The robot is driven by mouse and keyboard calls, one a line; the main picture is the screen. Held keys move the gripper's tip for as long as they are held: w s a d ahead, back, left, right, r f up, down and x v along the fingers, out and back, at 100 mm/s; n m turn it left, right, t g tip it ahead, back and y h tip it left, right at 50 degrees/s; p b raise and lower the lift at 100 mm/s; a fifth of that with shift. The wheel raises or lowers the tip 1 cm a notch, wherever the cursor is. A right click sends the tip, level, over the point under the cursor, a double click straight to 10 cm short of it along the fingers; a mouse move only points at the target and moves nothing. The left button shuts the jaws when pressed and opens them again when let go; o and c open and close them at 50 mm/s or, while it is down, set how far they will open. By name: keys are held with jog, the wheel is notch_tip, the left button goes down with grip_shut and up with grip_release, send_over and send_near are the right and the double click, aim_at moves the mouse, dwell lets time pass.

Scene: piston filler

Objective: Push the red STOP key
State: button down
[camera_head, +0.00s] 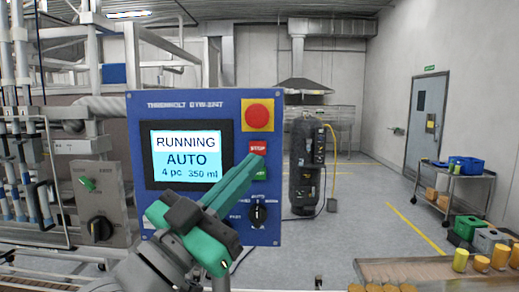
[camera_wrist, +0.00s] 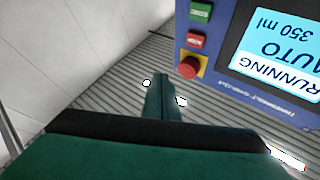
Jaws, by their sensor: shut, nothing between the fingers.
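The red STOP key (camera_head: 257,147) is on the blue control panel (camera_head: 205,97), just below a red round button on a yellow plate. In the wrist view the picture is turned over, and the red key (camera_wrist: 195,41) lies between the green key and the round button. My gripper (camera_head: 255,163) is shut and empty, its green fingers pointing at the panel. In the head view its tips overlap the area just below the STOP key. In the wrist view the fingertips (camera_wrist: 163,82) appear left of the panel, apart from the keys. Contact is not visible.
The round red button (camera_head: 257,115) sits close above the key. The green key (camera_head: 259,173) below is partly covered by my fingers. A selector knob (camera_head: 258,214) is lower down. The screen (camera_head: 186,158) reads "RUNNING AUTO 4 pc 350 ml".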

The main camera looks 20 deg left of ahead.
send_near(265, 142)
jog(key=shift+s+d+x, duration=0.1)
jog(key=shift+d+x, duration=0.05)
jog(key=shift+x, duration=0.95)
jog(key=shift+s+d+x, duration=0.1)
jog(key=shift+d+x, duration=0.1)
jog(key=shift+x, duration=0.9)
jog(key=shift+r, duration=0.15)
dwell(0.4)
jog(key=shift+w+a, duration=0.1)
jog(key=shift+w, duration=0.25)
jog(key=shift+w+a, duration=0.15)
jog(key=shift+w, duration=0.25)
dwell(0.7)
jog(key=shift+s, duration=0.15)
jog(key=shift+s+d, duration=0.25)
jog(key=shift+s, duration=0.45)
jog(key=s, duration=0.2)
jog(key=s+d, duration=0.1)
jog(key=s, duration=0.1)
jog(key=shift+s+d, duration=0.2)
jog(key=shift+s, duration=0.2)
